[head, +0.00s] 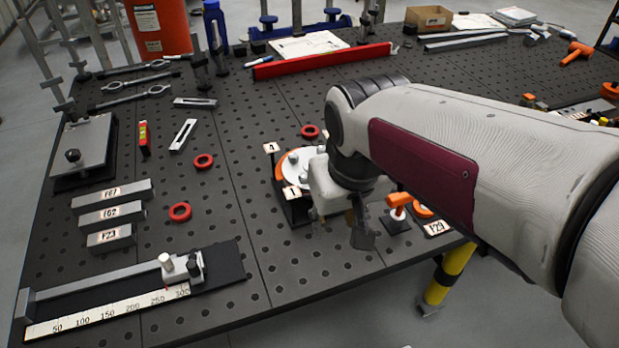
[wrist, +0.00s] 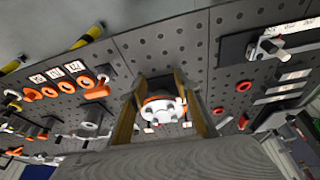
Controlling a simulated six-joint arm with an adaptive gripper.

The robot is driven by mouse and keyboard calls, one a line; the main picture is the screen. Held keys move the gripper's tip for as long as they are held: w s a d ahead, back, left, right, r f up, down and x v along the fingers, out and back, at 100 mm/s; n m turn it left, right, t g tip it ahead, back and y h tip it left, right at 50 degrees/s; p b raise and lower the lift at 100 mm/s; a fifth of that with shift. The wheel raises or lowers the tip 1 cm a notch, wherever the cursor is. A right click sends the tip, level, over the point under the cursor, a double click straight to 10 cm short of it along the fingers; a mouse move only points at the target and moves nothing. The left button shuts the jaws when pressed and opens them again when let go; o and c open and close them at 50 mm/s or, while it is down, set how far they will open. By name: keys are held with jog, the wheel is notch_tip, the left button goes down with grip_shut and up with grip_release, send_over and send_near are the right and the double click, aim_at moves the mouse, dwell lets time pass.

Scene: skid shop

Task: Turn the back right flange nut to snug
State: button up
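The flange (head: 292,168) is a round white disc with an orange rim on a dark base at mid-table, with small tags 4 and 1 beside it. My wrist and gripper hide its right side in the head view. In the wrist view the flange (wrist: 160,106) shows between my fingers, with small pale nuts on its face; they are too small to tell which is the back right one. My gripper (head: 358,222) points down just right of the flange in the head view. Its fingers stand apart in the wrist view (wrist: 158,88), with nothing visibly held.
An orange-handled fixture (head: 398,201) and a tag 129 (head: 437,228) stand close right of my gripper. A slide gauge (head: 120,290), steel blocks (head: 110,215) and red rings (head: 180,211) lie to the left. A red bar (head: 320,61) lies behind.

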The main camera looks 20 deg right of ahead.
jog(key=shift+s+a, duration=0.25)
jog(key=shift+s, duration=0.65)
jog(key=shift+s+a, duration=0.25)
jog(key=shift+s, duration=0.65)
jog(key=shift+d, duration=0.1)
jog(key=shift+m, duration=0.3)
jog(key=w+d, duration=0.3)
jog(key=w, duration=0.4)
jog(key=w+d+f, duration=0.1)
jog(key=w+d, duration=0.2)
jog(key=w, duration=0.5)
jog(key=w+d, duration=0.2)
jog(key=w, duration=0.6)
jog(key=shift+d+f, duration=0.4)
jog(key=shift+n+t, duration=0.5)
jog(key=shift+t, duration=0.1)
jog(key=w+r, duration=0.2)
jog(key=w, duration=0.1)
jog(key=shift+w+d+r, duration=0.15)
jog(key=shift+d+r, duration=0.05)
jog(key=shift+r, duration=0.1)
jog(key=shift+f+y, duration=0.1)
jog(key=shift+y, duration=0.2)
